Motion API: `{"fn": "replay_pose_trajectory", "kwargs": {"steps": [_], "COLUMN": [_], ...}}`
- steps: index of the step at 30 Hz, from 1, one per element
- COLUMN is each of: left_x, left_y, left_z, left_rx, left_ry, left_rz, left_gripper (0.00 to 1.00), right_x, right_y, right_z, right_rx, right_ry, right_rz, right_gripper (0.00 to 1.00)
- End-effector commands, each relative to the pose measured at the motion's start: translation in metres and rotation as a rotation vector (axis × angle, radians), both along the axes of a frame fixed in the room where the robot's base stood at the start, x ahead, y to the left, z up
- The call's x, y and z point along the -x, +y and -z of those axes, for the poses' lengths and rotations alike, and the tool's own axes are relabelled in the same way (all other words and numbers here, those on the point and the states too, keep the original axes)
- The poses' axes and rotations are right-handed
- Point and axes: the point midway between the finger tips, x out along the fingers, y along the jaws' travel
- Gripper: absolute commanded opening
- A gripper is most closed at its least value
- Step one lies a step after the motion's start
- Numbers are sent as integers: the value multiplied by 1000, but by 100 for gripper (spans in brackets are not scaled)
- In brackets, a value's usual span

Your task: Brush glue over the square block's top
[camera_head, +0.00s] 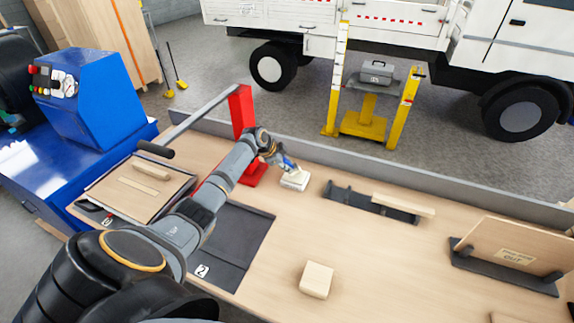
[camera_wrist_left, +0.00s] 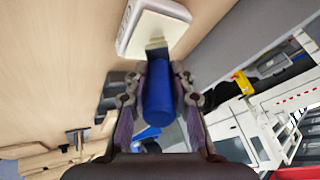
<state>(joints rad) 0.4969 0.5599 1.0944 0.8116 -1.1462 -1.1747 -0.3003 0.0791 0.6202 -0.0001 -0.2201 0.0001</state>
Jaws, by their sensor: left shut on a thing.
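My left gripper (camera_head: 280,160) is shut on the blue handle of a brush (camera_wrist_left: 159,95). The brush's pale bristle end points at a white, shallow dish with a cream top (camera_head: 294,179), which also shows in the left wrist view (camera_wrist_left: 150,31). The bristles overlap the dish's near edge there; whether they touch it I cannot tell. The square block (camera_head: 316,280), plain pale wood, lies on the bench toward the front, apart from the gripper. My right gripper is not in view.
A red post (camera_head: 242,112) stands behind my left arm. A black rack with a wooden strip (camera_head: 403,204) and a black holder with an upright board (camera_head: 513,246) stand at the right. A hinged wooden press (camera_head: 135,189) is at left. Bench around the block is clear.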

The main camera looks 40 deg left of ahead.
Motion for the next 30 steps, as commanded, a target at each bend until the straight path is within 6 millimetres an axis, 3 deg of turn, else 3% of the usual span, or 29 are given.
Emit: {"fn": "replay_pose_trajectory", "kwargs": {"steps": [7, 30], "left_x": [0, 0], "left_y": [0, 0], "left_z": [-4, -72], "left_rx": [0, 0], "left_ry": [1, 0], "left_rz": [0, 0], "left_gripper": [0, 0], "right_x": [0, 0], "right_y": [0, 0], "right_z": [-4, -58], "right_rx": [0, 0], "right_ry": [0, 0], "right_rz": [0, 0], "right_gripper": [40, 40]}}
